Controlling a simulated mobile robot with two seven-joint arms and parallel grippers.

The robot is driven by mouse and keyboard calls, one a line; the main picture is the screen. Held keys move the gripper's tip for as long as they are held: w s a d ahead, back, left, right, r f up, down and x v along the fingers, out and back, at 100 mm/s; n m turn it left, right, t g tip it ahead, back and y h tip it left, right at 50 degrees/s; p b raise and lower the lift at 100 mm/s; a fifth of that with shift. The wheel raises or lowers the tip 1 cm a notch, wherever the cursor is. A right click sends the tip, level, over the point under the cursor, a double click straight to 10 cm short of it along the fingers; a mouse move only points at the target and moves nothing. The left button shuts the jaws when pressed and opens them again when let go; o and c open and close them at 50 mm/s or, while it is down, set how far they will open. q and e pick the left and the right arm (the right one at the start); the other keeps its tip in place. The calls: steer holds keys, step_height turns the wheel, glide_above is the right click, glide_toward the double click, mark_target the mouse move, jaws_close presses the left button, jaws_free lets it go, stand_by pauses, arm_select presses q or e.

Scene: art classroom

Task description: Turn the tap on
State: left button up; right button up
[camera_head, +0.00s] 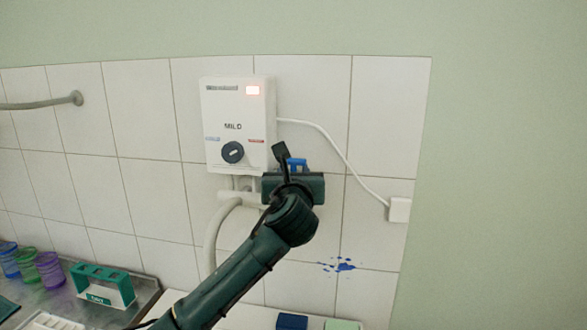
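A white box-shaped water heater (237,110) marked "MILD" hangs on the tiled wall, with a dark round knob (233,152) low on its front and a lit red display. Pale pipework (235,197) sits under it. A small blue part (297,163), which looks like the tap's handle, shows just past my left gripper (286,166). My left gripper is raised below the heater's lower right corner. One dark finger points up; the other is not clear. My gripper hides most of the tap, so I cannot tell whether it touches the blue part. My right gripper is out of view.
A pale hose (212,235) curves down from the pipework. A white cable runs to a wall box (399,209). A green holder (103,287) and coloured cups (50,269) stand on the metal counter at lower left. A grey rail (45,103) is at upper left.

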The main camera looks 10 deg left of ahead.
arm_select(q)
steer(key=shift+w, duration=0.35)
jaws_close()
steer(key=shift+a, duration=0.1)
stand_by(0.4)
